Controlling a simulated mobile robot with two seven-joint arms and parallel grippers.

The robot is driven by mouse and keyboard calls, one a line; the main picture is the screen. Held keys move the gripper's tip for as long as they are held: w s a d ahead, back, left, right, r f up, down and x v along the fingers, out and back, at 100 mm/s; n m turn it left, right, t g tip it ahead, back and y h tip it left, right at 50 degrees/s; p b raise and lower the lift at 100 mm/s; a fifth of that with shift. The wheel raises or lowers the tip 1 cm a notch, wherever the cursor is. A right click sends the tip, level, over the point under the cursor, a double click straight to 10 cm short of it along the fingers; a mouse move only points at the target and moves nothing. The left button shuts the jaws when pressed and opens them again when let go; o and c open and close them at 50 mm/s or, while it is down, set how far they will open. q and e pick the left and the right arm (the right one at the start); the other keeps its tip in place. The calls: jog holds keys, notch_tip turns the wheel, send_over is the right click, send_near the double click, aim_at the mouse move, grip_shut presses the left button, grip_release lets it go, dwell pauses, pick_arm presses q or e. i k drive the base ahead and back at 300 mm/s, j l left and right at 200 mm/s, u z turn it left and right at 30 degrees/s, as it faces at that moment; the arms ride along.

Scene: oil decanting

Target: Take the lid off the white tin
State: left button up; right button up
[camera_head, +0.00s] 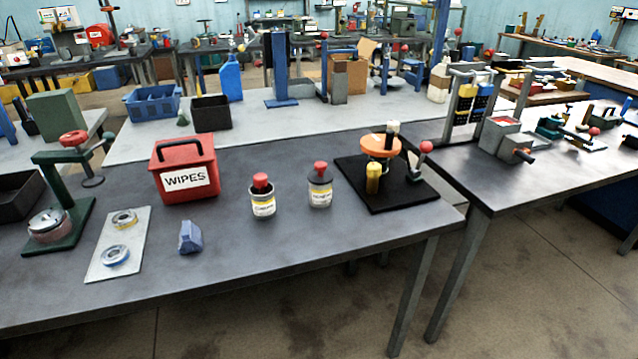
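The white tin (262,207) stands upright on the dark grey table, right of the red wipes box. It has a dark top rim and a yellow band on its label; the small lettering is too blurred to read. A red lid or knob (261,180) sits on top of it. A similar grey tin (320,193) with a red top (320,167) stands upright a little to its right, apart from it. Neither of my grippers is in view.
The red wipes box (184,167) stands left of the tins. A blue-grey block (190,238) and a pale plate with two rings (106,266) lie front left. A black mat (410,201) with an orange-topped fixture is right. The table in front of the tins is clear.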

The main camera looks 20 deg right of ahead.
aim_at(320, 175)
jog(key=l+u, duration=0.15)
jog(key=u, duration=0.2)
jog(key=l+u, duration=0.15)
jog(key=u, duration=0.2)
jog(key=l+u, duration=0.15)
jog(key=u, duration=0.2)
jog(key=k+l+u, duration=0.1)
jog(key=l+u, duration=0.15)
jog(key=l, duration=0.15)
jog(key=k+l+u, duration=0.2)
jog(key=l, duration=0.2)
jog(key=k+l, duration=0.15)
jog(key=l, duration=0.25)
jog(key=k+l+u, duration=0.15)
jog(key=l, duration=0.25)
